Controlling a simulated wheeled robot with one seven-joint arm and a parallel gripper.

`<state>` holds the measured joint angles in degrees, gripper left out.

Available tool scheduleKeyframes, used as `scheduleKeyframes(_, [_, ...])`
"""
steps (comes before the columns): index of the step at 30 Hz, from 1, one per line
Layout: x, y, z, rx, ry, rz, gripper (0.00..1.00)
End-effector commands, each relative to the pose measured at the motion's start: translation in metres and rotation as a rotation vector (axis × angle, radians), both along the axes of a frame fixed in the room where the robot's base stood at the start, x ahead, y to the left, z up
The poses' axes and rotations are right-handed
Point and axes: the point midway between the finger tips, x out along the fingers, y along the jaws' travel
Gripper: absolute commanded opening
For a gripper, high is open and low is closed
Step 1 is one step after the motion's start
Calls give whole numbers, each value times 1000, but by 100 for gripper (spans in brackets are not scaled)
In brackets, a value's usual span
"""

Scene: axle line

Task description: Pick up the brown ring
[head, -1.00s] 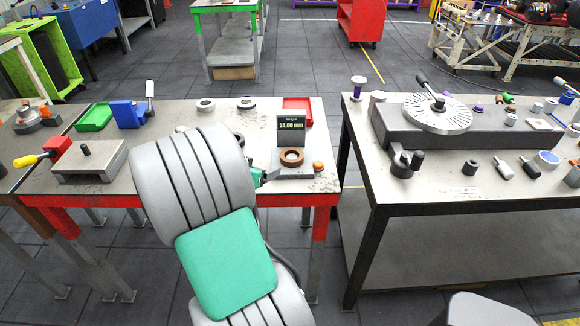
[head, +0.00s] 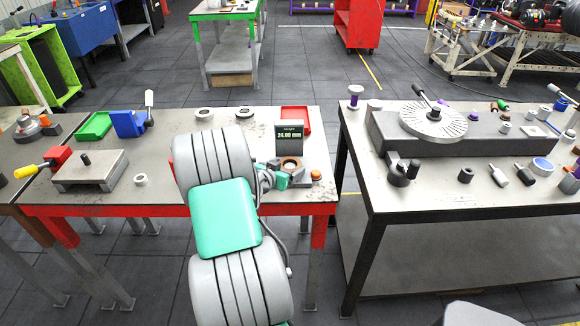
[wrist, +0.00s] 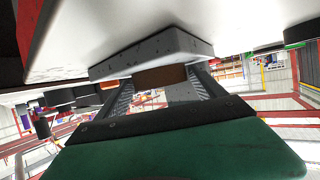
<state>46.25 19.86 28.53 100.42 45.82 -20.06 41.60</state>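The brown ring (head: 291,163) lies flat on the small grey gauge base (head: 271,163), below a dark display reading 24.00 mm. My gripper (head: 283,180) is low beside the ring on its near side, partly hidden by my own arm. In the wrist view, which looks upside down, the ring (wrist: 160,78) shows as a brown band against the gauge base. My gripper's two fingers (wrist: 160,88) stand apart, one toward each side of the ring. I see no clear grip on it, and contact at the fingertips is hard to make out.
An orange button (head: 316,174) is right of the ring. A red tray (head: 297,112) is behind the display. Pale rings (head: 204,114) and a blue holder (head: 128,124) stand on the table. A second table with a grey slab and disc (head: 434,119) is to the right.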

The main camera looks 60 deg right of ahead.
Motion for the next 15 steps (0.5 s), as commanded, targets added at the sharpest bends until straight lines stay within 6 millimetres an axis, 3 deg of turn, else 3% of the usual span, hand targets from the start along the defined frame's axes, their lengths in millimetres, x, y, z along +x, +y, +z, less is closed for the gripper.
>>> scheduleKeyframes(15, [0, 0, 0, 0, 0, 0, 36])
